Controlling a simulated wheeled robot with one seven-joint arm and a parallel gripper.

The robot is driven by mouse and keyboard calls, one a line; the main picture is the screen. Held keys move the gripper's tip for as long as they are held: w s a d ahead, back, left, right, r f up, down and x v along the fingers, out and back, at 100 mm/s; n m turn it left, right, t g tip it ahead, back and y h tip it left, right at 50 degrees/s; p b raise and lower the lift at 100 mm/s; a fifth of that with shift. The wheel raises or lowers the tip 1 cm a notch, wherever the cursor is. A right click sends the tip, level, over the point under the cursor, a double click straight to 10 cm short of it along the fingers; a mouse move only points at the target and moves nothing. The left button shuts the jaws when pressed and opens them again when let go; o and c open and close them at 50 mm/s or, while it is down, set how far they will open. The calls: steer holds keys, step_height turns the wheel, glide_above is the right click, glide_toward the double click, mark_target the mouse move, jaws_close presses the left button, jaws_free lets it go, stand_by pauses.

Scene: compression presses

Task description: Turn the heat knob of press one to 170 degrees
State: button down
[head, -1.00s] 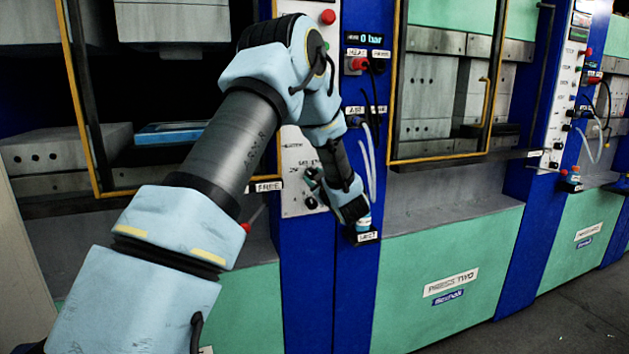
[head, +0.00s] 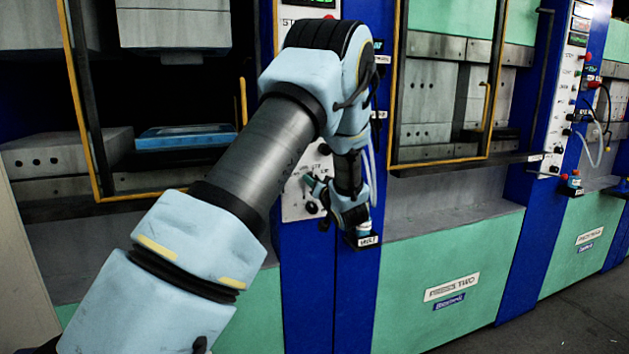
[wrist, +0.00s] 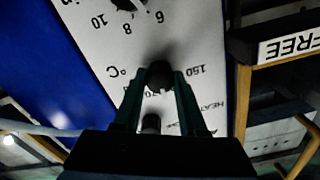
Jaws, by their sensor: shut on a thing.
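The heat knob (wrist: 160,76) is a dark round knob on press one's white control panel (wrist: 190,40), which appears upside down in the wrist view. My gripper (wrist: 159,82) is shut on the knob, one dark finger on each side. Printed marks "150" and a partly hidden "70" show close to the knob, with "HEAT" below and "°C" to the left. The fingers cover part of the scale, and I cannot tell the exact setting. In the head view my gripper (head: 316,188) is at the lower part of the panel (head: 293,205), and the heat knob is not clear there.
Another knob (wrist: 128,3) with a numbered scale is at the top of the wrist view. A dark knob (wrist: 151,122) sits between my fingers' bases. A "FREE" label (wrist: 290,46) is on a ledge at the right. Press two (head: 450,290) stands right of the panel.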

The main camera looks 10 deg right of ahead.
steer(key=shift+m+p, duration=0.75)
steer(key=shift+m, duration=1.45)
steer(key=shift+c, duration=2.3)
jaws_free()
steer(key=s+d+b, duration=0.1)
steer(key=s+b, duration=0.2)
steer(key=s, duration=0.7)
steer(key=shift+s+d+b, duration=0.15)
steer(key=shift+s+b, duration=0.15)
steer(key=shift+s, duration=0.1)
